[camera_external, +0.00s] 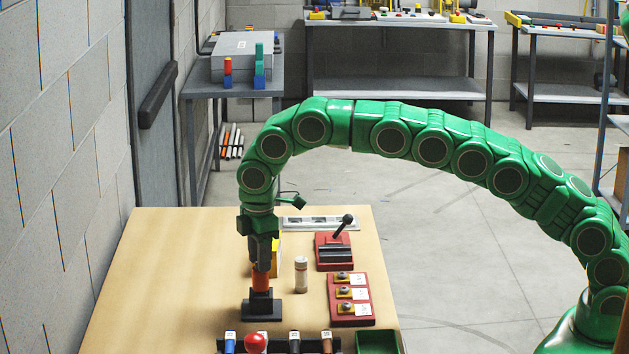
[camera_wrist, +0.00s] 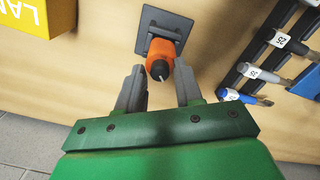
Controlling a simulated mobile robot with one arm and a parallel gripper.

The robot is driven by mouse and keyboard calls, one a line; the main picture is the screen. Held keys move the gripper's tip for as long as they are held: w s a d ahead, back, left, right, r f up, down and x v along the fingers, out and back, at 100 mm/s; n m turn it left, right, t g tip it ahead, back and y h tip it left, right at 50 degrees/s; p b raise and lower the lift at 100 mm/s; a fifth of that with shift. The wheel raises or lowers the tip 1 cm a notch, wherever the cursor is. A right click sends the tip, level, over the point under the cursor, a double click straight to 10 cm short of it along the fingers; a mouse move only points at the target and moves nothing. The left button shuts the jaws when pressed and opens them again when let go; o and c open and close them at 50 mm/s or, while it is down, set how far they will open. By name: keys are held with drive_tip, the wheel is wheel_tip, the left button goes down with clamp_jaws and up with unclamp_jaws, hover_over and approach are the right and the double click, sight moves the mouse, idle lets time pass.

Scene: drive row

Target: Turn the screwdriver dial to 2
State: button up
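An orange screwdriver-like handle (camera_external: 261,283) stands upright in a dark stand (camera_external: 262,307) at the table's front left. In the wrist view the orange handle (camera_wrist: 160,48) ends in a black cap with a small white mark, and the square dark plate (camera_wrist: 182,24) lies below it. I can read no numbers on it. My gripper (camera_external: 262,268) points straight down over it. In the wrist view my gripper's two fingers (camera_wrist: 160,67) are apart, one on each side of the cap. Whether they touch or squeeze it I cannot tell.
A yellow box (camera_wrist: 25,15) stands behind, and a pale cylinder (camera_external: 301,275) to the right. Farther right are a red panel with three knobs (camera_external: 349,299) and a red lever base (camera_external: 334,252). A tool rack (camera_wrist: 255,62) and green tray (camera_external: 377,342) line the front. The table's left side is clear.

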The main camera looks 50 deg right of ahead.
clamp_jaws()
drive_tip(key=shift+m, duration=3.9)
drive_tip(key=shift+o, duration=1.5)
unclamp_jaws()
drive_tip(key=shift+r, duration=0.15)
wheel_tip(320, 180, up, 7)
drive_tip(key=shift+a+f, duration=0.15)
drive_tip(key=shift+f, duration=0.05)
drive_tip(key=shift+r, duration=0.45)
